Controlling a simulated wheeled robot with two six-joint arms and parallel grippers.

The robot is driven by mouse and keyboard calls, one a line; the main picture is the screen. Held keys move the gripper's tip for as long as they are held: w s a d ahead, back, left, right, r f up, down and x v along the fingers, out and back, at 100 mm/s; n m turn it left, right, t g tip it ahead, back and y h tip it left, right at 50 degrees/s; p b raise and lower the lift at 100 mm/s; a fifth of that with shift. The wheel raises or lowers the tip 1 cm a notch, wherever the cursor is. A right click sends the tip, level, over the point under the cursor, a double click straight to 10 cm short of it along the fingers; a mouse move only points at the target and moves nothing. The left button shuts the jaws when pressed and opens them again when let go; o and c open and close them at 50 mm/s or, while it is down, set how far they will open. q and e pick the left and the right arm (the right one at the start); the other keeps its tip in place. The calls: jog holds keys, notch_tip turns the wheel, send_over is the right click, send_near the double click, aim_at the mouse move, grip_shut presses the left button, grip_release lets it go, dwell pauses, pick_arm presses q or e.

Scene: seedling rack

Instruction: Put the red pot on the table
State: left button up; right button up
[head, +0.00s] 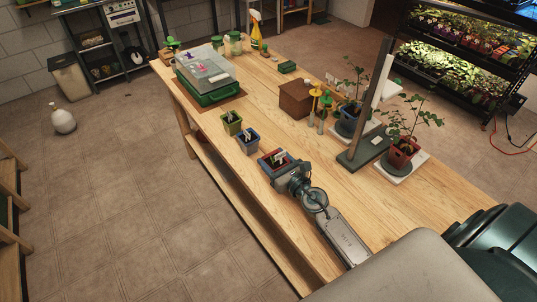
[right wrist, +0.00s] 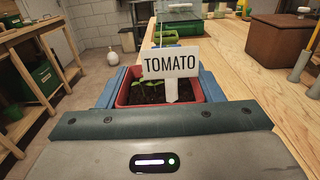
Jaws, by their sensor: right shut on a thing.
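A small red pot (head: 267,163) with dark soil, seedlings and a white label shows at the table's near edge, in the middle of the head view. In the right wrist view the red pot (right wrist: 122,100) stands upright and its label (right wrist: 171,64) reads TOMATO. My right gripper (head: 273,162) is shut on it, with a blue finger on either side. I cannot tell whether the pot's base touches the wooden table (head: 215,117), as the gripper hides it. My left gripper is not in view.
A blue pot (head: 248,145) and a green pot (head: 231,128) stand just beyond the gripper. A green tray with a clear lid (head: 206,69) is farther back. A brown box (head: 295,100), a post (head: 370,110) and potted plants line the right side. Bare wood lies between.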

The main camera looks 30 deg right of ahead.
aim_at(272, 155)
jog(key=w, duration=0.5)
jog(key=shift+w+d+f, duration=0.1)
jog(key=shift+d+f, duration=0.05)
jog(key=shift+f, duration=0.05)
notch_tip(272, 155, down, 4)
jog(key=b, duration=0.3)
jog(key=shift+r, duration=0.2)
jog(key=shift+b, duration=0.3)
jog(key=shift+f, duration=0.1)
jog(key=o, duration=1.1)
jog(key=shift+c, duration=0.2)
